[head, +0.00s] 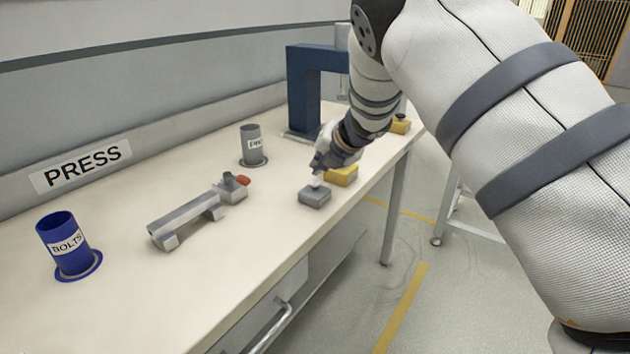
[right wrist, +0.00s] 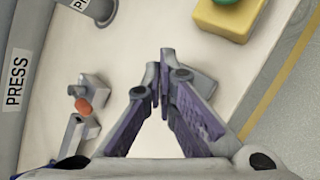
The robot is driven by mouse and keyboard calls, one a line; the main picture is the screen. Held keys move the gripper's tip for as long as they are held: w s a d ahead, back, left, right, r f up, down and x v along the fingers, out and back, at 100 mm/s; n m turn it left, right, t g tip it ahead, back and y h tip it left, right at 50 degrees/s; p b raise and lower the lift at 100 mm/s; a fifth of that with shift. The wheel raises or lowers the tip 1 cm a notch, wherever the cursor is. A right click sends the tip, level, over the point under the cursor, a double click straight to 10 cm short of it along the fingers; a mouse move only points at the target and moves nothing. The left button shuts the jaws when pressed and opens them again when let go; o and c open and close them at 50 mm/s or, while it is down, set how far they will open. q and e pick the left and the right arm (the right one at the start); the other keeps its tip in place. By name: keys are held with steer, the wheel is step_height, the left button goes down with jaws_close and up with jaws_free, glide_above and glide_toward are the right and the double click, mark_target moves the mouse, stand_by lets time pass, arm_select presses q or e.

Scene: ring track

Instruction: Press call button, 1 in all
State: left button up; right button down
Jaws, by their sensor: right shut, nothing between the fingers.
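My right gripper (head: 320,166) is shut and empty, pointing down just above a small grey box (head: 314,197) near the table's front edge. A pale button top (head: 315,184) shows on the box, right under the fingertips. I cannot tell whether the fingertips touch it. In the right wrist view, the shut fingers (right wrist: 164,78) hide most of the grey box (right wrist: 205,84). A yellow box (head: 343,178) stands just behind it; the wrist view shows a green button (right wrist: 228,2) on it. No label marks the call button. My left gripper is not in view.
A second yellow box (head: 400,127) with a dark top and a blue press frame (head: 303,95) stand farther back. A grey cup (head: 251,145), a grey rail fixture (head: 185,217) with a red knob (head: 243,180) and a blue BOLTS cup (head: 66,244) stand left. The near tabletop is clear.

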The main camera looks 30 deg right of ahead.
steer(key=shift+f, duration=0.15)
stand_by(0.6)
steer(key=shift+f, duration=0.3)
steer(key=shift+f, duration=0.65)
stand_by(0.8)
steer(key=shift+r+p, duration=0.3)
steer(key=shift+r, duration=0.85)
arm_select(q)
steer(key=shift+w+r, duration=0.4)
arm_select(e)
steer(key=shift+f, duration=0.1)
